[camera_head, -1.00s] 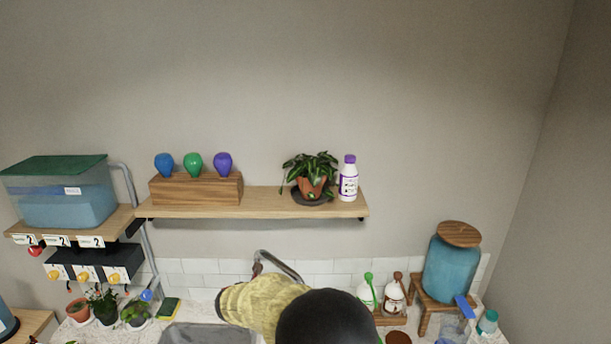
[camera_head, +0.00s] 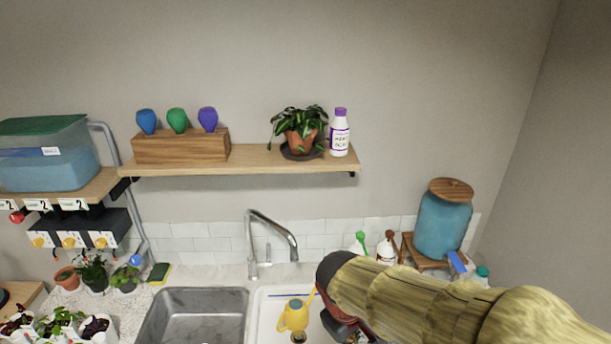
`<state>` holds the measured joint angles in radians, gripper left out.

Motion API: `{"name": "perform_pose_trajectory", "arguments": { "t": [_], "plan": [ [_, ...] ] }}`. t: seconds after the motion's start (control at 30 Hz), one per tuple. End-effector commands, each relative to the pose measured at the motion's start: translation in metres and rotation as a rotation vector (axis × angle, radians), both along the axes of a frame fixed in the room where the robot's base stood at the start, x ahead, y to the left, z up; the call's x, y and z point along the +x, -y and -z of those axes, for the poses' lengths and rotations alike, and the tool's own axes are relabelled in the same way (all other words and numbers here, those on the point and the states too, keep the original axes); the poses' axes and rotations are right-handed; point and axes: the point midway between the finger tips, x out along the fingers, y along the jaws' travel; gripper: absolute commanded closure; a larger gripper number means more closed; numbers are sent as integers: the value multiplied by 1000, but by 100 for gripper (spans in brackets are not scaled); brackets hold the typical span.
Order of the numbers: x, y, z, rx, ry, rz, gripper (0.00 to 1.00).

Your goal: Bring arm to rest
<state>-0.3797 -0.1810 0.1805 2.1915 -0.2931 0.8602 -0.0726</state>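My arm, in a yellowish sleeve, reaches in from the lower right of the head view. My gripper (camera_head: 345,322) is at its dark end, over the right side of the white sink area. The arm hides most of it, so its fingers do not show clearly. A yellow watering can (camera_head: 293,315) stands in the white basin (camera_head: 265,302), just left of my gripper. I cannot tell whether the gripper touches the can.
A faucet (camera_head: 252,245) rises behind the steel sink (camera_head: 190,315). A wall shelf (camera_head: 250,163) holds a potted plant (camera_head: 300,135), a white bottle (camera_head: 339,135) and a wooden block (camera_head: 180,147). A blue dispenser (camera_head: 442,225) stands right. Seedling pots (camera_head: 60,325) fill the lower left.

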Motion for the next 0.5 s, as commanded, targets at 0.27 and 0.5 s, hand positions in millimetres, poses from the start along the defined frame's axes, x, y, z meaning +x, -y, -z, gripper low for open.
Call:
{"name": "perform_pose_trajectory", "arguments": {
  "t": [0.27,0.5],
  "plan": [
    [-69,31,-6,203,60,308,100],
    [-107,53,-10,330,173,457,100]
  ]
}}
